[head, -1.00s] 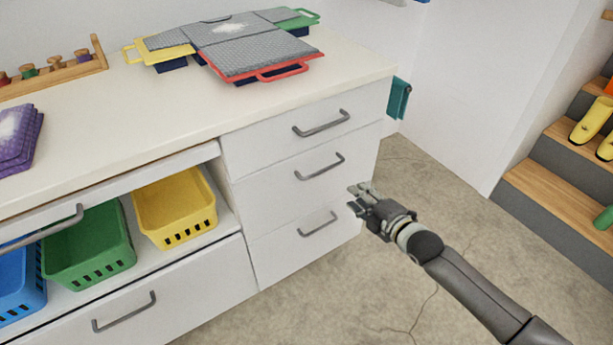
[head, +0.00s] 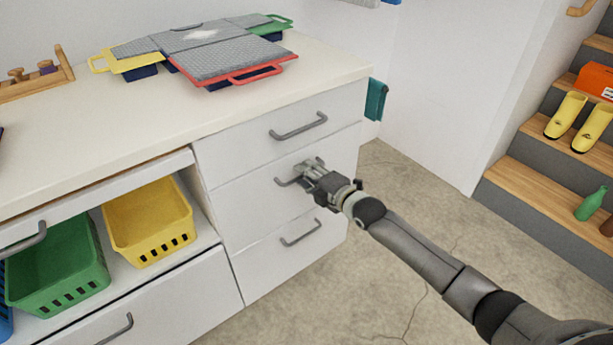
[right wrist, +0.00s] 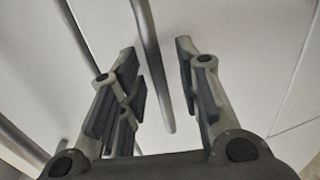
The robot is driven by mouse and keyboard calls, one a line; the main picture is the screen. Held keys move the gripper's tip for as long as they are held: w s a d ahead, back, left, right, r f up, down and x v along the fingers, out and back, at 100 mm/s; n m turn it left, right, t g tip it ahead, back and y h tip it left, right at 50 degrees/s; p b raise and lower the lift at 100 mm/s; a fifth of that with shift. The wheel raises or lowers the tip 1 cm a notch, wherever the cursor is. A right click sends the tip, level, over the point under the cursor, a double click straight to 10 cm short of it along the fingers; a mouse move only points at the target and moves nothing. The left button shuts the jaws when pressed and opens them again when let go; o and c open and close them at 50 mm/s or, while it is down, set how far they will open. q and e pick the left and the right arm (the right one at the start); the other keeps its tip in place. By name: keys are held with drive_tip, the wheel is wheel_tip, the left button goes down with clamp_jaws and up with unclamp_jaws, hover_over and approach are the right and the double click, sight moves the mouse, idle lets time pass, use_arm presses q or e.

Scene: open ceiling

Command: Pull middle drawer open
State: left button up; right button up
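The white middle drawer (head: 234,208) is shut in a stack of three under the counter's right end. Its grey bar handle (head: 284,182) is partly hidden behind my right gripper (head: 305,169). In the right wrist view the right gripper (right wrist: 158,62) is open, its two fingers apart on either side of the handle bar (right wrist: 152,60). The bar's end reaches between the fingers, and I see a gap on each side. My left gripper is not in view.
The top drawer handle (head: 298,127) is above and the bottom drawer handle (head: 301,233) below. A yellow basket (head: 148,218) and a green basket (head: 58,268) sit in the open shelf at left. Floor (head: 395,205) in front is clear; wooden steps (head: 535,190) stand at right.

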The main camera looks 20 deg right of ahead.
drive_tip(key=shift+w+a, duration=0.15)
drive_tip(key=shift+w, duration=0.15)
clamp_jaws()
idle(0.3)
